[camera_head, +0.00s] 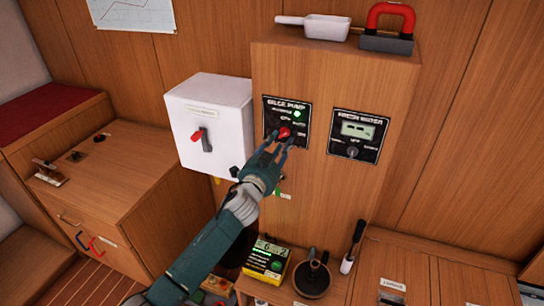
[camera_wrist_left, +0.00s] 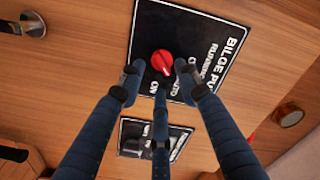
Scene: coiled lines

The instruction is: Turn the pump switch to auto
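The black bilge pump panel (camera_head: 270,112) is on the wooden cabinet front, with a lit green lamp (camera_head: 297,114). Its red rotary switch (camera_head: 284,132) also shows in the left wrist view (camera_wrist_left: 162,61), with lettering for ON and AUTO beside it. A pale mark on the knob faces the lower right there, roughly toward AUTO; its exact setting is hard to tell. My left gripper (camera_head: 275,147) is open at the panel, its fingertips (camera_wrist_left: 160,78) spread around the red knob, with gaps visible in the wrist view. My right gripper is not in view.
A fresh water panel (camera_head: 357,136) is right of the pump panel. A white box with a red lever (camera_head: 198,136) stands out at left. Below are a green-yellow boxed device (camera_head: 267,262) and a dark pot (camera_head: 312,278). A scoop (camera_head: 312,27) lies on the cabinet top.

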